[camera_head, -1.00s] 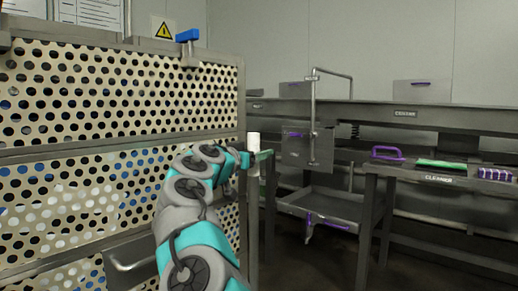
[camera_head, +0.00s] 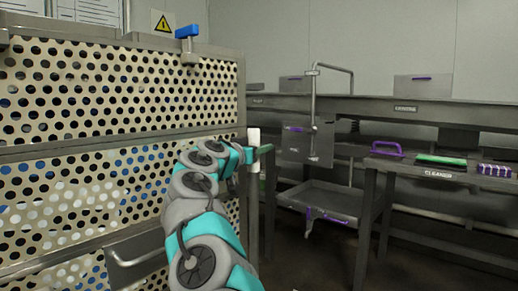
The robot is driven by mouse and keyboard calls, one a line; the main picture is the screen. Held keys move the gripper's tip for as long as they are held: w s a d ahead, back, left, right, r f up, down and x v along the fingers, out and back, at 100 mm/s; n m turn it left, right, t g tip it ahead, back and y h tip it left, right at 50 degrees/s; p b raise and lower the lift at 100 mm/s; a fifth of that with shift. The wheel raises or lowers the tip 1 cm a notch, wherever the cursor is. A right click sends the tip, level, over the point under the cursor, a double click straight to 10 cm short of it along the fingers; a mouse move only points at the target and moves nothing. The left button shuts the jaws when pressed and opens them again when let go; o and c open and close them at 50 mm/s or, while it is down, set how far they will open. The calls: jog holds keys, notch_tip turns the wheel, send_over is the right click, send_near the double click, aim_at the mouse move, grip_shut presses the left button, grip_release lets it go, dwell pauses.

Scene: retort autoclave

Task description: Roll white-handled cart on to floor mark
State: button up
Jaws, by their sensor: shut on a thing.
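The cart (camera_head: 120,146) with perforated cream side panels and grey metal rails fills the left half of the view. Blue and white things show through its holes. A white handle (camera_head: 254,136) stands upright at the cart's right corner post. My gripper (camera_head: 248,156) is at this white handle, at the end of my grey and teal arm, and is shut on it; the fingers are mostly hidden by the wrist. The floor mark is not in view.
A blue-topped clamp (camera_head: 187,32) sits on the cart's top rail. At right, a steel sink (camera_head: 325,200) and a table (camera_head: 420,173) with purple-handled tools and a green pad stand close by. Dark floor (camera_head: 415,268) shows at the lower right.

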grip_shut()
dwell(0.8)
